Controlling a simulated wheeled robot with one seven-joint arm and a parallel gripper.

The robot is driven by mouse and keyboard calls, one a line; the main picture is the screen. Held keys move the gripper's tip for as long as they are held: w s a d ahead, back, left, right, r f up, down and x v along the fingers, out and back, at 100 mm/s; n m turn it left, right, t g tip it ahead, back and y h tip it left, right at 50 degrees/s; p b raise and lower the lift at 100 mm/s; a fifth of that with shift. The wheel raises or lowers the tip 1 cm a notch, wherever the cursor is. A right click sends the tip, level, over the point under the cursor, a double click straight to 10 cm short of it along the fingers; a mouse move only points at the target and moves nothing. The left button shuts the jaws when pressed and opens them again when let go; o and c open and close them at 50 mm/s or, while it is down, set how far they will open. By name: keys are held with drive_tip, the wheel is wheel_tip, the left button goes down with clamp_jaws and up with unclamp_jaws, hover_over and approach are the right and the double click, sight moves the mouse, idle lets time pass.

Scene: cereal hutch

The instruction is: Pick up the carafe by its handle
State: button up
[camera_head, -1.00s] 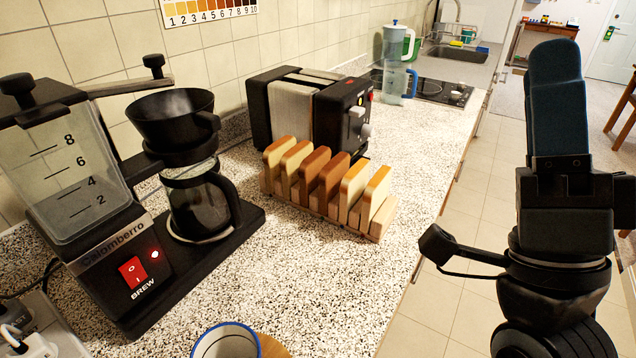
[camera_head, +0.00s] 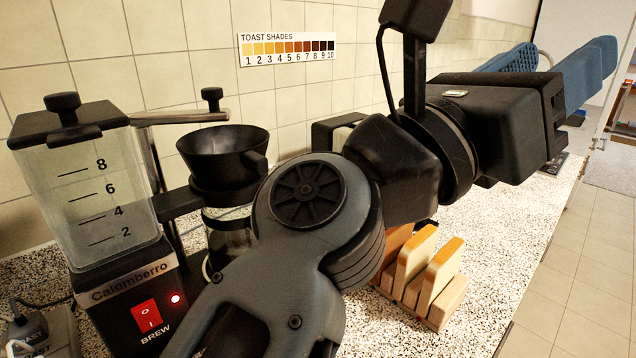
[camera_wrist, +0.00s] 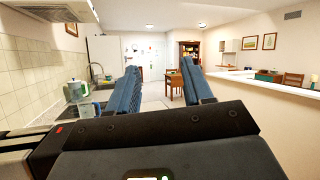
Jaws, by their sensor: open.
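The glass carafe (camera_head: 228,238) sits in the coffee maker (camera_head: 125,290), under its black filter cone. My arm now covers most of it in the head view, and its black handle cannot be made out. My gripper (camera_head: 566,60) is open and empty at the upper right of the head view, its blue fingers pointing to the right, away from the carafe. In the wrist view, the two blue fingers (camera_wrist: 162,82) stand apart with nothing between them. The carafe is not in the wrist view.
A wooden rack (camera_head: 440,308) with toast slices stands on the speckled counter (camera_head: 383,338), partly behind my arm. The toaster (camera_head: 333,130) is mostly hidden. A pitcher (camera_wrist: 79,93) stands farther along the counter. Open floor (camera_head: 575,270) lies to the right.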

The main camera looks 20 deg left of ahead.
drive_tip(key=s+a+f+n+g+y+b, duration=0.1)
drive_tip(key=s+a+f+n+y, duration=0.15)
drive_tip(key=a+f+y, duration=0.7)
drive_tip(key=s+a+f+n+g+y+b, duration=0.1)
drive_tip(key=s+a+f+n+y+b, duration=0.15)
drive_tip(key=a+f, duration=1.3)
drive_tip(key=shift+m+y, duration=0.3)
drive_tip(key=shift+y, duration=0.1)
drive_tip(key=shift+w+f+p, duration=0.15)
drive_tip(key=shift+w+p, duration=0.5)
drive_tip(key=shift+w, duration=0.9)
drive_tip(key=shift+w+f+p, duration=0.1)
drive_tip(key=shift+w+p, duration=0.5)
drive_tip(key=shift+w, duration=0.95)
drive_tip(key=shift+c, duration=0.4)
clamp_jaws()
drive_tip(key=shift+r, duration=0.15)
